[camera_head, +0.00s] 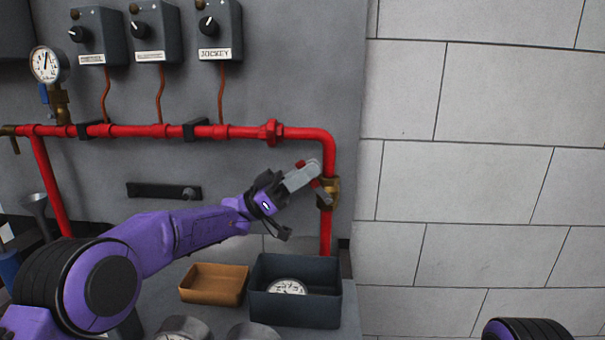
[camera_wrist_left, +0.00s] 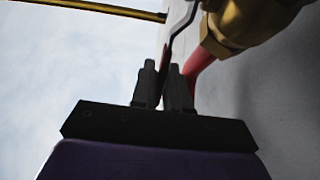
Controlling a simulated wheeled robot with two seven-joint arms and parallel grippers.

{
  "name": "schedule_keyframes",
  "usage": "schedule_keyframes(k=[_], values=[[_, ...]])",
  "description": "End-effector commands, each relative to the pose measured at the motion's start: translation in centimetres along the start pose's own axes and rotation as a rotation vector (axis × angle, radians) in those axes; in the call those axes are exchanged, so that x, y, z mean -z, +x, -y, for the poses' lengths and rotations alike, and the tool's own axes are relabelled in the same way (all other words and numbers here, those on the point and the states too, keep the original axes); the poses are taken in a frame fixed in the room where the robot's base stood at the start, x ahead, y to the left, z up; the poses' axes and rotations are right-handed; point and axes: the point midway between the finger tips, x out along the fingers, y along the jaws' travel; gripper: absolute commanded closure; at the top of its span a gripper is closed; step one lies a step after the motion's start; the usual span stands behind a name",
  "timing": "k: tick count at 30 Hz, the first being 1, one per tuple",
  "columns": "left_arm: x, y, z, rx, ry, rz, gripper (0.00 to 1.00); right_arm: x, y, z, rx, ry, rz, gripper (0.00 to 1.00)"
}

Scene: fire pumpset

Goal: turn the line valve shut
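The line valve has a brass body (camera_head: 327,193) on the vertical red pipe, right of centre in the head view. It also shows at the top right of the left wrist view (camera_wrist_left: 245,20). Its thin lever (camera_wrist_left: 181,22) runs down between my left fingertips; a red bit of it (camera_head: 300,163) shows beside the gripper. My left gripper (camera_head: 305,176) is at the valve with its fingers close together on either side of the lever. It also shows in the left wrist view (camera_wrist_left: 163,84). The fingers hide part of the lever. My right gripper is out of view.
The red pipe (camera_head: 240,132) runs along the grey panel below several control boxes and a pressure gauge (camera_head: 46,65). A brown tray (camera_head: 212,285) and a dark bin (camera_head: 295,313) holding a round gauge stand below. The block wall at right is clear.

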Motion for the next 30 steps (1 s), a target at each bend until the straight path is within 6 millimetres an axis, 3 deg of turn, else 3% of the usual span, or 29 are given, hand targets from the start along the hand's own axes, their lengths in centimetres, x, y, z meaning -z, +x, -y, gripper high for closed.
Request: schedule_keyframes(k=[2,11,14,24,30], values=[[0.1,0.0,0.0,-0.001,0.001,-0.001,0.65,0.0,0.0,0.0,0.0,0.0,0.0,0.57],[0.0,-0.2,0.0,0.0,0.0,0.0,0.65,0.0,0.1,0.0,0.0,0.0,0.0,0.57],[-0.1,-1.5,0.1,0.001,0.001,-0.001,0.65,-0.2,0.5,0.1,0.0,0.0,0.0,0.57],[0.0,-9.2,0.0,0.001,0.001,-0.003,0.65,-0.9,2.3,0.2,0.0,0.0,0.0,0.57],[0.2,-10.6,0.0,0.0,0.001,-0.002,0.65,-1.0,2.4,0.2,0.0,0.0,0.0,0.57]])
